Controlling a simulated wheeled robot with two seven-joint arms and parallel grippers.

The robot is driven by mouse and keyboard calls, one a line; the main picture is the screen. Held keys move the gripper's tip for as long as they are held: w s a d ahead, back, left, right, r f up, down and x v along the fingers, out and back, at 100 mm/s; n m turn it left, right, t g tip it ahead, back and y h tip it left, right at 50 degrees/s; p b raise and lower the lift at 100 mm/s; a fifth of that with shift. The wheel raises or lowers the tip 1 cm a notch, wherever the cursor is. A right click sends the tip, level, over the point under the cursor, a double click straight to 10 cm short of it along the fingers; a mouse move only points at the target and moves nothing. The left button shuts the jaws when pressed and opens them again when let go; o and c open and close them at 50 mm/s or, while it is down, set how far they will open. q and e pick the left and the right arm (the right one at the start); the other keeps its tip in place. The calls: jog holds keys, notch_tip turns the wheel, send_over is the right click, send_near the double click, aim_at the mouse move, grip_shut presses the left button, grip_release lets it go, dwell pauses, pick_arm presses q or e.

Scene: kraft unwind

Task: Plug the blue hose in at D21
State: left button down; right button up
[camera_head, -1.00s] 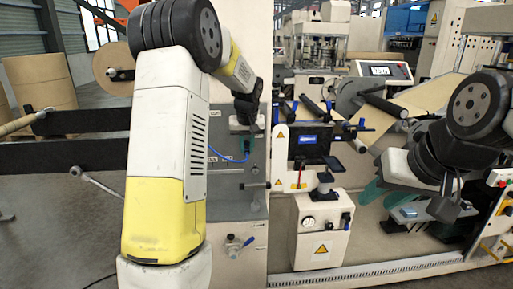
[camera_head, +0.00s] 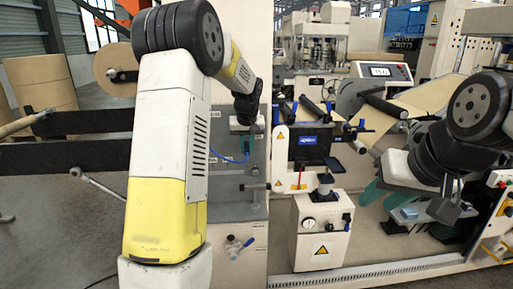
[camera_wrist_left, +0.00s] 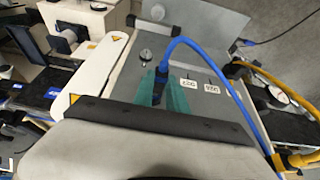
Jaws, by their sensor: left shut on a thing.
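My left gripper (camera_head: 246,144) is in front of the upper part of a grey panel (camera_head: 238,208). In the left wrist view its green fingers (camera_wrist_left: 163,92) are shut on the end of the blue hose (camera_wrist_left: 213,68), close to the panel face. The hose loops out from the fingers and runs to the lower right; part of it also shows in the head view (camera_head: 228,160). White port labels (camera_wrist_left: 199,86) sit beside the fingers, too small to read surely. The fingers hide the hose tip and any port behind it. My right gripper (camera_head: 455,211) hangs at the right, away from the panel.
A yellow hose (camera_wrist_left: 265,78) runs beside the blue one.

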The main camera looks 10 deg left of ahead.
pick_arm(q)
jog(key=shift+w+a, duration=0.1)
jog(key=shift+w, duration=0.2)
dwell(0.6)
jog(key=c, duration=1.3)
grip_release()
jog(key=shift+o, duration=0.2)
